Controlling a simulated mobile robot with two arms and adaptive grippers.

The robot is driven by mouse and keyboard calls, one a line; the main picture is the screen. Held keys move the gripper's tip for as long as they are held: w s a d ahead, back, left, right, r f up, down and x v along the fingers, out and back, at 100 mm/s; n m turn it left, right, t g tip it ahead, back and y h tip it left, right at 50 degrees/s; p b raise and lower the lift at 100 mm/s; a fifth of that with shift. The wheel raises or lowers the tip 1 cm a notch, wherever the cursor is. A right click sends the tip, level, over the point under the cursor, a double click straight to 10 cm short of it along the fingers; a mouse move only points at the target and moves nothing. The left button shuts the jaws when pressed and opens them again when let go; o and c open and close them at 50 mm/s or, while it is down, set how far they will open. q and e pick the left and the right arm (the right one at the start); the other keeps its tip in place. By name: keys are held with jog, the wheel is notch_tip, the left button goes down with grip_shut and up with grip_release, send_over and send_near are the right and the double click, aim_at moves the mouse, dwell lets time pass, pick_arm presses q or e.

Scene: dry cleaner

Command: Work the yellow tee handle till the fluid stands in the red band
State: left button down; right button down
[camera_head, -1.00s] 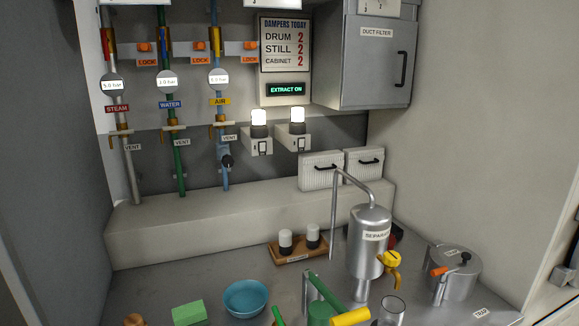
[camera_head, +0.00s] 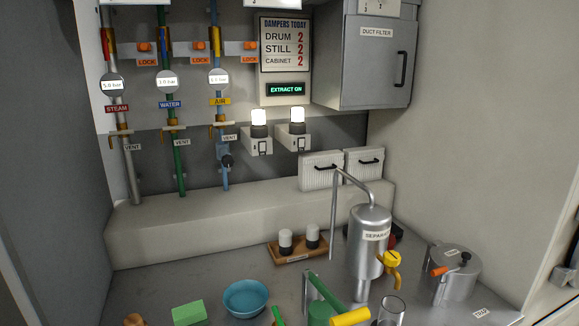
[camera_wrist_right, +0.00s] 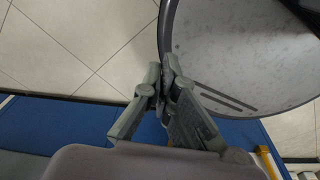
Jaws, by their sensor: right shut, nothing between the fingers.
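A thick yellow bar (camera_head: 350,317) lies across a green body (camera_head: 321,312) at the bottom edge of the head view, partly cut off. It looks like the tee handle. A clear glass cylinder (camera_head: 392,309) stands to its right; I cannot make out a fluid level or a red band. The steel separator (camera_head: 368,243) behind carries a yellow tap (camera_head: 391,262). My right gripper (camera_wrist_right: 166,68) shows only in its wrist view. Its fingertips are together and empty, beside the rim of a round grey top. My left gripper is out of view.
A blue bowl (camera_head: 246,298), a green block (camera_head: 188,313) and a wooden tray (camera_head: 289,255) with two dark-and-white pieces are on the bench. A lidded steel pot (camera_head: 455,272) stands at the right. The round grey top (camera_wrist_right: 245,50) fills the wrist view's upper right, above a tiled floor.

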jog(key=w+d+r+t, duration=0.1)
jog(key=w+r+t, duration=0.25)
jog(key=w, duration=0.75)
jog(key=w+d+r+t, duration=0.15)
jog(key=w+r, duration=0.35)
jog(key=w, duration=0.5)
jog(key=w+a+r+t+y, duration=0.1)
jog(key=w+r+t, duration=0.4)
jog(key=w+r, duration=0.9)
jog(key=w+a+r+t+y, duration=0.1)
jog(key=w+r+t, duration=0.15)
jog(key=r, duration=0.65)
jog(key=w+a+r+t+y, duration=0.15)
jog(key=w+r, duration=0.25)
jog(key=r, duration=0.5)
jog(key=a+r+t+y, duration=0.1)
jog(key=a+r, duration=0.1)
jog(key=r, duration=0.8)
jog(key=a+r+n+t+y, duration=0.1)
jog(key=a+r+t+y, duration=0.1)
jog(key=r, duration=0.9)
jog(key=shift+a+r+n, duration=0.2)
jog(key=shift+a+n, duration=0.1)
